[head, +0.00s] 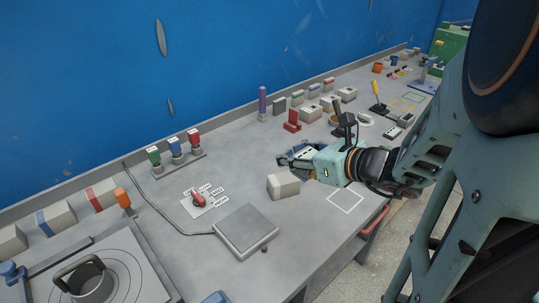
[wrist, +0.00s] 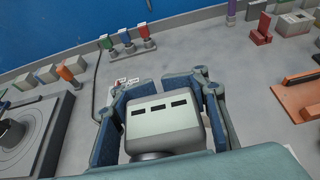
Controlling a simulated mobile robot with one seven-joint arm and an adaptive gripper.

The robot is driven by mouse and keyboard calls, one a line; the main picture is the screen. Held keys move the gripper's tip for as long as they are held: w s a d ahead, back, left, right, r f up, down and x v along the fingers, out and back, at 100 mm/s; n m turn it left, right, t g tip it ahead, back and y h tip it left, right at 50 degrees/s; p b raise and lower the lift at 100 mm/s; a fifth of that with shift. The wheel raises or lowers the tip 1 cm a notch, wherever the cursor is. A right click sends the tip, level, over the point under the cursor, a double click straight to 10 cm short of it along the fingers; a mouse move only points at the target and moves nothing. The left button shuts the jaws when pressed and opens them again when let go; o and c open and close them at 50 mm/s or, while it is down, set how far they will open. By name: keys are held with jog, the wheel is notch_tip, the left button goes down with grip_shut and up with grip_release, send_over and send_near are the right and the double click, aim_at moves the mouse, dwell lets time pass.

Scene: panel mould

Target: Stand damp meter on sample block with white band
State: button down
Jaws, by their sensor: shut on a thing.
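My gripper (head: 290,160) reaches in from the right, low over the middle of the table. It is shut on the damp meter, which is mostly hidden by the fingers and palm. A bluish part between the fingertips in the wrist view (wrist: 144,89) seems to belong to it. A pale block (head: 284,187) stands just below and in front of the fingertips, and looks like the sample block with the white band. I cannot tell whether the meter touches it. In the wrist view the gripper's own body hides this block.
A square plate (head: 246,231) with a cable lies near the block, beside a red knob (head: 198,199) with labels. Banded blocks (head: 101,196) stand at the left. A red stand (head: 292,122) and more blocks are behind. An outlined square (head: 345,201) is clear.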

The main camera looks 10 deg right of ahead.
jog(key=shift+w+a+f+b, duration=0.3)
jog(key=shift+w+f+b, duration=1.1)
jog(key=shift+w+f, duration=0.75)
jog(key=shift+w+a+f+b, duration=0.25)
jog(key=shift+w+f+b, duration=1.2)
jog(key=shift+w+f, duration=0.75)
jog(key=shift+w+a+f+b, duration=0.3)
jog(key=shift+w+f+b, duration=1.1)
jog(key=shift+w+f, duration=0.75)
jog(key=shift+w+r, duration=0.1)
jog(key=shift+r, duration=0.05)
jog(key=c, duration=2)
grip_release()
jog(key=shift+f, duration=0.25)
jog(key=o, duration=0.9)
jog(key=shift+r, duration=0.1)
